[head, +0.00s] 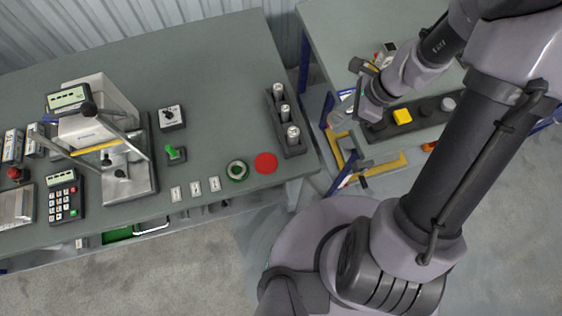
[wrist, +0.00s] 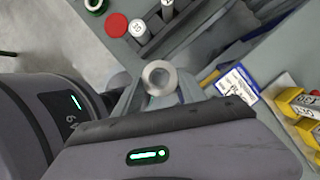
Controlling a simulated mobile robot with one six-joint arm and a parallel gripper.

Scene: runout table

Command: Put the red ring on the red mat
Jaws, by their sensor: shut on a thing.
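The red mat (head: 265,163) is a flat red disc near the front right corner of the long grey-green table, with nothing on it. It also shows in the wrist view (wrist: 115,25). My gripper (head: 359,70) is over the gap beside the second table, right of and away from the mat. No red ring shows clearly elsewhere.
A dark green ring (head: 237,170) lies just left of the mat. A dark rack (head: 296,149) with several metal cylinders stands behind it.

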